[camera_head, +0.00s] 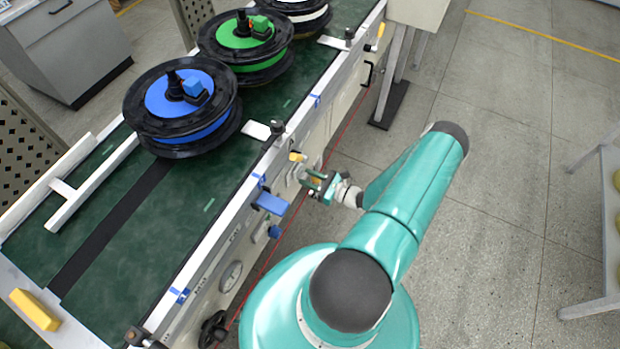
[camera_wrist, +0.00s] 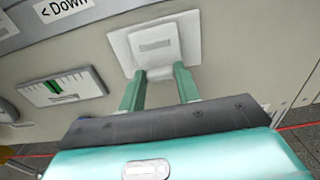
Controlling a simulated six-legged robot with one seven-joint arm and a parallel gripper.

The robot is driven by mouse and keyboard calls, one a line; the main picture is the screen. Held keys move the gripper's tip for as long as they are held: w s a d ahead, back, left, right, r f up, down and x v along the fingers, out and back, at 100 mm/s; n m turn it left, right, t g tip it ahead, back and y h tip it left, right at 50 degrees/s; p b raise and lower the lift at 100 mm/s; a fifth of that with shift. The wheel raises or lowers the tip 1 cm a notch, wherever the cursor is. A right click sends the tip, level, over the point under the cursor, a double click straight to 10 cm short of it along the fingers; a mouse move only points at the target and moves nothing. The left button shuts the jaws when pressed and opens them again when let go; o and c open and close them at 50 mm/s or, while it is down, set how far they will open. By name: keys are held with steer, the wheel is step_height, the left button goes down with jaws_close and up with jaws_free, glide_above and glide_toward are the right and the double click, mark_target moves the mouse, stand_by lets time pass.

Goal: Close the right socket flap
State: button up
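A pale square socket plate (camera_wrist: 118,45) is on the grey side panel in the wrist view. A lighter square flap (camera_wrist: 155,44) with a slot-like mark covers its middle. I cannot tell from this angle how far the flap stands out. My gripper (camera_wrist: 159,70) is open, its two green fingers apart just below the flap. A pale piece shows between the fingertips; I cannot tell whether they touch it. In the head view, my gripper (camera_head: 316,182) is at the conveyor's side, and the arm's end hides part of the panel there.
A label reading "Down" (camera_wrist: 63,8) and a green-marked gauge (camera_wrist: 62,88) are left of the socket.

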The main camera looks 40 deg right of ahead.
steer(key=shift+c, duration=0.5)
steer(key=shift+w+f+t, duration=0.3)
steer(key=shift+t, duration=0.3)
steer(key=shift+a, duration=0.1)
steer(key=o, duration=1)
steer(key=v, duration=1.3)
steer(key=shift+s+d, duration=0.2)
steer(key=shift+s, duration=0.15)
